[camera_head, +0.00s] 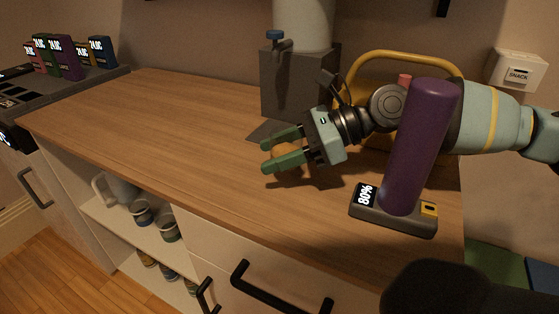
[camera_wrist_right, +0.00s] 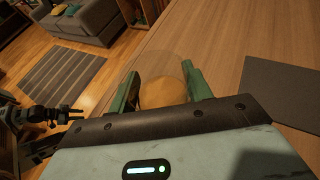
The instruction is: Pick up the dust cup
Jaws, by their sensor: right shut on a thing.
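The dust cup (camera_head: 290,153) shows as an orange-brown piece between the green fingers of my right gripper (camera_head: 284,151) in the head view, over the wooden counter. In the right wrist view the dust cup (camera_wrist_right: 162,92) looks clear and round with tan contents, and the two green fingers of the right gripper (camera_wrist_right: 160,88) stand on either side of it. The right gripper is shut on the cup. The fingers hide part of the cup in the head view. I cannot tell whether its base touches the counter. My left gripper does not show.
A grey machine (camera_head: 290,85) stands behind the gripper, with a dark mat (camera_head: 262,132) at its foot. A purple cylinder (camera_head: 420,145) stands on a device reading 80% (camera_head: 400,218) at the right. The wooden counter (camera_head: 180,125) is clear on the left. Mugs sit on shelves below.

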